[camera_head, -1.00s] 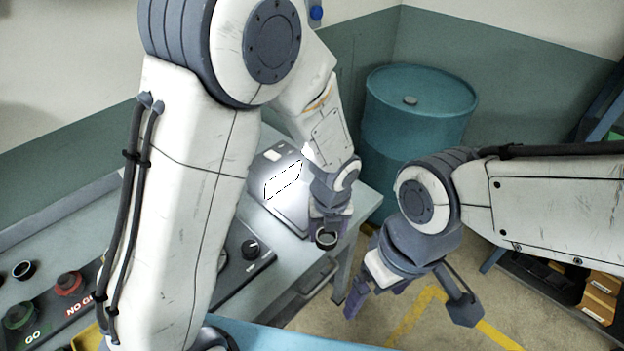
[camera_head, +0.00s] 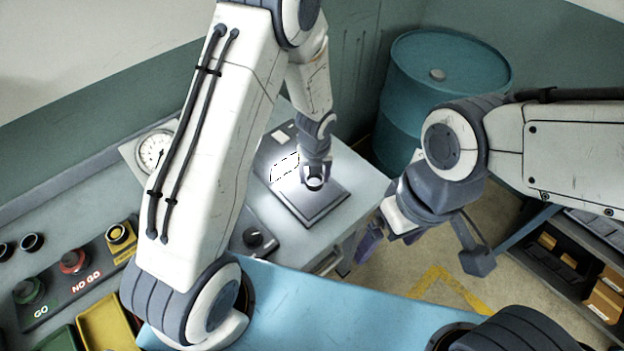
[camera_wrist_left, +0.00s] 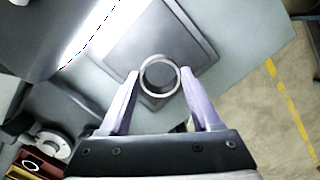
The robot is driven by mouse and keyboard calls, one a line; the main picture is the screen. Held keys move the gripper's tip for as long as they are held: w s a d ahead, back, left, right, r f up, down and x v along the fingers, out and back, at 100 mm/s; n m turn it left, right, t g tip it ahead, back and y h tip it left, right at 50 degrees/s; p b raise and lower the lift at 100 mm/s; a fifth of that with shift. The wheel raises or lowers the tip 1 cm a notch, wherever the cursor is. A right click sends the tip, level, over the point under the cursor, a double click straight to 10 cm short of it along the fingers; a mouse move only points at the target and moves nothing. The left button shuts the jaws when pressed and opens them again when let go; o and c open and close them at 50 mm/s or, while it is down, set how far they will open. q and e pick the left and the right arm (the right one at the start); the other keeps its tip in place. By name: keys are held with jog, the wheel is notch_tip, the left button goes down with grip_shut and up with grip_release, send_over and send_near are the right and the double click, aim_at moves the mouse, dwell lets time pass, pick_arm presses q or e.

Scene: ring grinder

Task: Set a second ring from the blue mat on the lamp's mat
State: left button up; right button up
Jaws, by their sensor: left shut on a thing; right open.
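I cannot tell the exact gap between ring and mat. The lit lamp (camera_head: 284,166) stands at the mat's left edge. My right gripper (camera_head: 420,240) is open and empty, over the floor to the right of the bench. I cannot make out the blue mat.
A teal drum (camera_head: 440,90) stands behind the bench's right end. At the left are a dial gauge (camera_head: 155,151), a button panel (camera_head: 75,275) and a yellow tray (camera_head: 108,322). A shelf with boxes (camera_head: 565,262) stands at the right.

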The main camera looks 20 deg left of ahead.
pick_arm(q)
jog(key=shift+w+a+f, duration=0.2)
jog(key=shift+w+a, duration=0.1)
jog(key=shift+a, duration=0.05)
jog(key=shift+a+f, duration=0.1)
jog(key=shift+f, duration=0.2)
jog(key=shift+f+b, duration=0.6)
jog(key=shift+f, duration=1.25)
jog(key=shift+f, duration=0.15)
jog(key=o, duration=1.5)
jog(key=shift+c, duration=0.2)
